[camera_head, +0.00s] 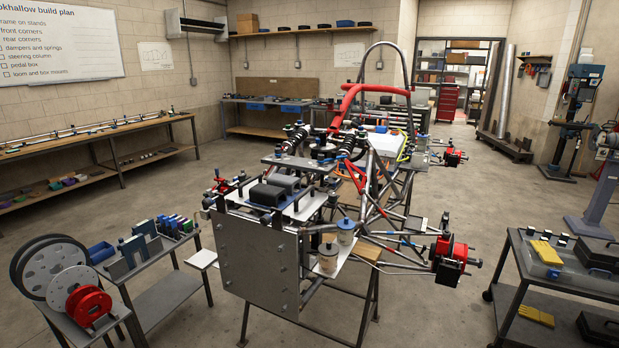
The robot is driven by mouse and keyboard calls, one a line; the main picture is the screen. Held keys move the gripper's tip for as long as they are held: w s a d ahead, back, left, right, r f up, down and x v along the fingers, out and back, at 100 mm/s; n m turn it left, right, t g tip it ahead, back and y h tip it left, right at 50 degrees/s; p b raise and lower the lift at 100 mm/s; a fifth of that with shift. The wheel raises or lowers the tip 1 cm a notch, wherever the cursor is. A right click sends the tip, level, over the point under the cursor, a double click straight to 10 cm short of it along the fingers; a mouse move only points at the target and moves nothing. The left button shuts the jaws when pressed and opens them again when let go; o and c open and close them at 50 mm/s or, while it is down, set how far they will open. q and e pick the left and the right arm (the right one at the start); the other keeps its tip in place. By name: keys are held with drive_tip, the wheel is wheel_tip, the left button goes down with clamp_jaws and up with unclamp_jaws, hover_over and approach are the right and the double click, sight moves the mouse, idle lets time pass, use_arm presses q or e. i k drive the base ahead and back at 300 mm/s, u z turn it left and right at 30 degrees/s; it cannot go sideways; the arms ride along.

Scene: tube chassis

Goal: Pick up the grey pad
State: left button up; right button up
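On the front of the tube chassis (380,200), a grey rounded block (284,182), which looks like the grey pad, lies on a light tray. A darker, nearly black block (266,195) of similar shape lies just in front of it, close beside it. The two are small in the view, and I cannot tell whether they touch. Neither of my grippers shows in the head view.
A large grey plate (262,262) stands upright at the chassis front. A small cart (70,290) with discs is at left; a dark cart (545,280) with yellow gloves at right.

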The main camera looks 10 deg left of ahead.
sight(289, 183)
drive_tip(key=z, duration=0.7)
drive_tip(key=i, duration=1.7)
drive_tip(key=u, duration=0.6)
drive_tip(key=i, duration=0.65)
drive_tip(key=u, duration=0.45)
